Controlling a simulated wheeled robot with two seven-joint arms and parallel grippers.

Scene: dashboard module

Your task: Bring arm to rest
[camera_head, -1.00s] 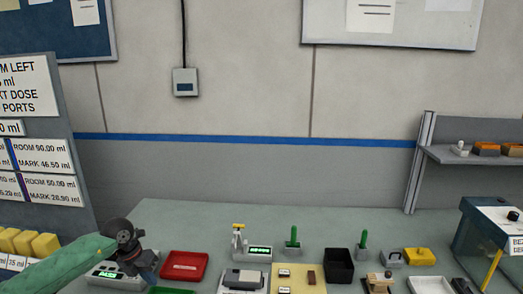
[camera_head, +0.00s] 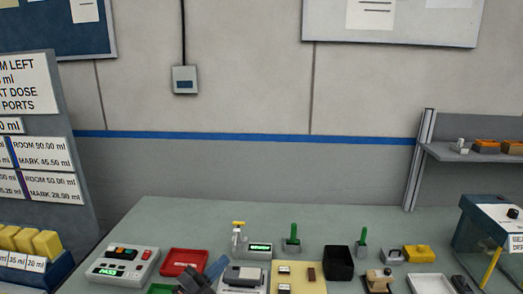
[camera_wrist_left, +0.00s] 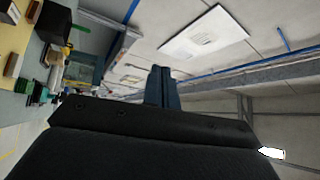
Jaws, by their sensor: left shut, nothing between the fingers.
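My left gripper (camera_head: 216,267) is at the bottom of the head view, in front of the table's left middle part. Its dark body is cut off by the lower edge of the picture. In the left wrist view its two blue-grey fingers (camera_wrist_left: 162,86) are together with nothing between them. The gripper is next to a grey device (camera_head: 243,276) and right of a red tray (camera_head: 184,262); I cannot tell whether it touches either. My right gripper is in no view.
A control box with a green display (camera_head: 124,264) stands at the table's left. A black bin (camera_head: 338,263), green-handled tools and a yellow block (camera_head: 418,254) stand to the right. The back of the grey-green table (camera_head: 185,215) is bare.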

